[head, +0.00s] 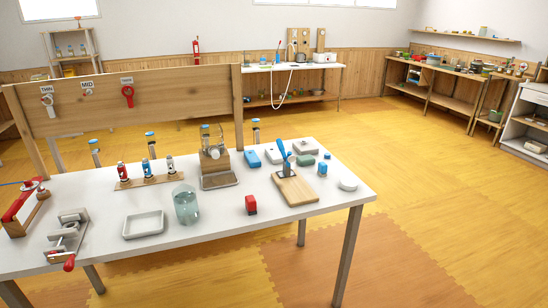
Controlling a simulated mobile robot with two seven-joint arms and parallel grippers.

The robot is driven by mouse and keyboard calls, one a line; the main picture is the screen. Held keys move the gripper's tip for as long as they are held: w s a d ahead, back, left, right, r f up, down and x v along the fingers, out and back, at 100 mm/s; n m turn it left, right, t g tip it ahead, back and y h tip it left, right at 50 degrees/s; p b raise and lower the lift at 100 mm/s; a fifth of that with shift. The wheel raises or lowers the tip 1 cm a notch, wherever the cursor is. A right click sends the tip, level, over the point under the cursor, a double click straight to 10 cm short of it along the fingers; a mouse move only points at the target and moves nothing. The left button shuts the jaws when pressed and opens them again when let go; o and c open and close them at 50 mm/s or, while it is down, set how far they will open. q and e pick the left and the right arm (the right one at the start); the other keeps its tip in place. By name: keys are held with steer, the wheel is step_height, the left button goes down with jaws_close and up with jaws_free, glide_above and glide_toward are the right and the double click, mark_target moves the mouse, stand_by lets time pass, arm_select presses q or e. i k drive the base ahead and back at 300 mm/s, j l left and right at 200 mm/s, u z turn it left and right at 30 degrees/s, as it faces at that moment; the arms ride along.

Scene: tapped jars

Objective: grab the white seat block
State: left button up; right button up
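At the back right of the white table (225,222) lies a small group of blocks. A pale, whitish block (273,156) sits between a blue block (252,159) and the upright blue-handled tool (284,155). A second, larger pale block (306,146) lies farther right, behind a green block (305,160). I cannot tell for certain which pale block is the white seat block. Both rest on the table. Neither of my grippers is in view.
The blue-handled tool stands on a wooden board (297,191) in front of the blocks. A metal stand (215,168) is left of the blocks.

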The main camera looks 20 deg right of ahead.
mark_target(275, 156)
steer(key=i+l+z, duration=0.7)
steer(key=z, duration=0.25)
steer(key=i+l+z, duration=0.2)
steer(key=l+z, duration=0.15)
steer(key=z, duration=0.15)
steer(key=i+l+z, duration=0.1)
steer(key=i+z, duration=0.2)
steer(key=z, duration=0.15)
steer(key=i+l+z, duration=0.25)
steer(key=i+z, duration=0.15)
steer(key=i, duration=0.25)
steer(key=i+z, duration=0.45)
steer(key=i, duration=0.15)
steer(key=i+u, duration=0.85)
steer(key=i+l+u, duration=0.15)
steer(key=i+u, duration=0.15)
steer(key=u, duration=0.15)
steer(key=i+u, duration=0.2)
steer(key=u, duration=0.2)
steer(key=i+u, duration=0.2)
steer(key=u, duration=0.15)
steer(key=i+u, duration=0.2)
steer(key=u, duration=0.2)
steer(key=i+l+u, duration=0.15)
steer(key=u, duration=0.25)
